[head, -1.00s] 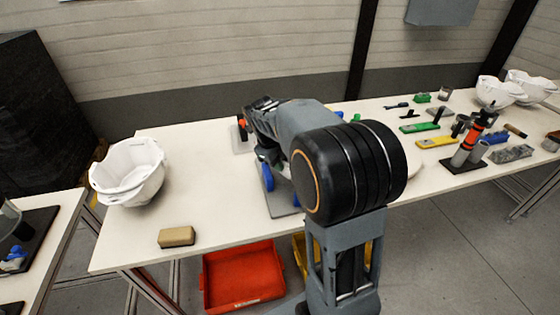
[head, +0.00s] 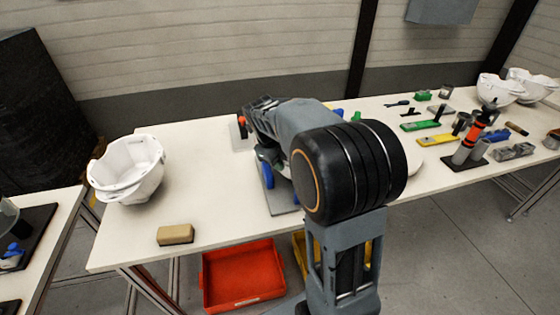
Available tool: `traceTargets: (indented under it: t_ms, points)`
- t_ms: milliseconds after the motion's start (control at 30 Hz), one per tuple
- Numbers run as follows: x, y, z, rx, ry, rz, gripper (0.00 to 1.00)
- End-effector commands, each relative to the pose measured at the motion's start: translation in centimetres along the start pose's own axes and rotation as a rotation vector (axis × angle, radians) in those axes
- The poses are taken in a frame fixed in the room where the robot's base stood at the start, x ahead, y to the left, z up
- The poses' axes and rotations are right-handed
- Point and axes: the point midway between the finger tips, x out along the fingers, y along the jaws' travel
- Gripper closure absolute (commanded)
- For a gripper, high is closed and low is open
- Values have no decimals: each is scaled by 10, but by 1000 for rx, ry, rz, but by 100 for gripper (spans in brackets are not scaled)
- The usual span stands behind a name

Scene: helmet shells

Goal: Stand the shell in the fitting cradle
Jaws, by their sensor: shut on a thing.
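A white helmet shell (head: 126,172) lies upturned at the left end of the long table; whether it is one shell or two nested I cannot tell. More white shells (head: 499,92) stand at the far right end. A grey plate with upright blue parts (head: 267,175) stands mid-table, partly behind my arm; it may be the cradle. My arm reaches from the front over this plate towards the back left. The arm hides my gripper and whatever it holds, so I cannot see a shell in it.
A tan block (head: 175,234) lies near the front left edge. A red bin (head: 243,275) is below the table. A stand with an orange-and-black tool (head: 470,150) and several small tools occupy the right. The table between the left shell and the blue parts is clear.

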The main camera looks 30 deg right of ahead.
Motion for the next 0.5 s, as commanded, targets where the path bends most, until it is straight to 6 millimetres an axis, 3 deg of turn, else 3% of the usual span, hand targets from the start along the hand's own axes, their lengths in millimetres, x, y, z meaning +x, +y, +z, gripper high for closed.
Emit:
traceTargets:
  t_ms: [467, 500]
  points:
    - [9, 2, 1, 0, -1, -2, 100]
    - [9, 2, 1, 0, -2, -2, 81]
